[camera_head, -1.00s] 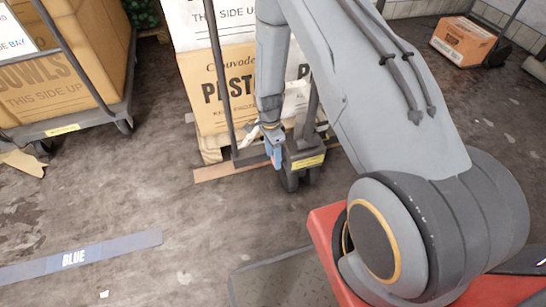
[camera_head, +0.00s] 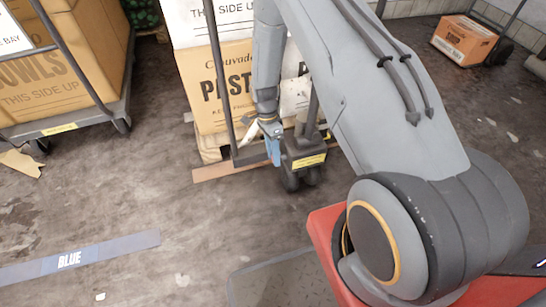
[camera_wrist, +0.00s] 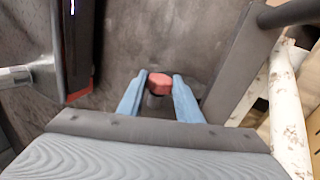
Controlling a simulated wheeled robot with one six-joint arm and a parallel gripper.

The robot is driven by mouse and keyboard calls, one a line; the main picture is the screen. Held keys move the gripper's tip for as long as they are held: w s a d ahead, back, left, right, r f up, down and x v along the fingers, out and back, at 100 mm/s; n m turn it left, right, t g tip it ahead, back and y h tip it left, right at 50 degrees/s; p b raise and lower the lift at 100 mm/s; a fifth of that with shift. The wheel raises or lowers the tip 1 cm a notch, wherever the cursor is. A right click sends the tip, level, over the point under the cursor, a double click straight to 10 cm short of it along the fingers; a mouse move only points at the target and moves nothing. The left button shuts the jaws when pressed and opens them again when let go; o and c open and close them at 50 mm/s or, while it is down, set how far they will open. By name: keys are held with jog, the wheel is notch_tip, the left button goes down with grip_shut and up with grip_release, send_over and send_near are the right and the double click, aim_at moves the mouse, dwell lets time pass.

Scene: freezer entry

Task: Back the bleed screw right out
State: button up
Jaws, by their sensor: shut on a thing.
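A red, faceted screw head (camera_wrist: 159,83) shows between the two blue fingers in the wrist view, with a darker stub below it. My gripper (camera_wrist: 160,76) is shut on this red head, a finger on each side. In the head view my gripper (camera_head: 273,151) is low, beside the dark pump unit (camera_head: 305,145) of a pallet jack with a yellow label. The screw cannot be made out there. How far its thread is out cannot be told.
Stacked cartons (camera_head: 222,90) stand on a pallet just behind the gripper, with an upright dark bar (camera_head: 219,75) close by. A loaded cart (camera_head: 75,124) is at left. A white worn pipe (camera_wrist: 287,115) is at right in the wrist view.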

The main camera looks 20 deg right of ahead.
jog(key=g+b, duration=0.1)
jog(key=b, duration=0.1)
jog(key=shift+w+f+g+b, duration=0.3)
jog(key=shift+w+f+g, duration=0.05)
jog(key=shift+w+g, duration=0.05)
jog(key=shift+r+g+b, duration=0.15)
jog(key=shift+g+b, duration=0.35)
jog(key=o, duration=1)
jog(key=shift+s, duration=0.1)
jog(key=shift+o, duration=0.2)
jog(key=p+v, duration=0.1)
jog(key=v, duration=0.7)
